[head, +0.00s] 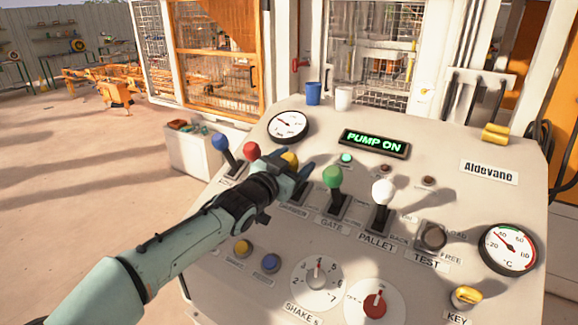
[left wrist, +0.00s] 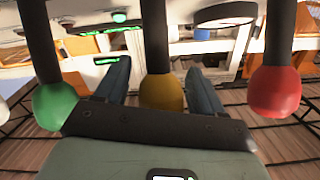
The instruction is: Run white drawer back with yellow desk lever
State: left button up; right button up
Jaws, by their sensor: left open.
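The yellow desk lever's knob (head: 289,159) shows just past my left gripper (head: 286,168), which hides most of its shaft. In the left wrist view the yellow knob (left wrist: 161,93) sits between the two fingers of my left gripper (left wrist: 160,75). The fingers are open, one on each side of it, and a gap shows on the right; contact on the left is unclear. I cannot make out the white drawer with certainty in either view. My right gripper is not in view.
A red-knobbed lever (head: 251,149) and a blue one (head: 220,142) stand left of my gripper. A green one (head: 333,177) and a white one (head: 382,191) stand to the right. The display (head: 375,143) reads PUMP ON. Cups (head: 313,93) stand on the desk's back edge.

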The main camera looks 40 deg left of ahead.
pick_arm(q)
jog(key=s+d+b, duration=0.1)
jog(key=s+b, duration=0.3)
jog(key=s, duration=0.9)
jog(key=shift+s+d, duration=0.15)
jog(key=shift+d, duration=0.15)
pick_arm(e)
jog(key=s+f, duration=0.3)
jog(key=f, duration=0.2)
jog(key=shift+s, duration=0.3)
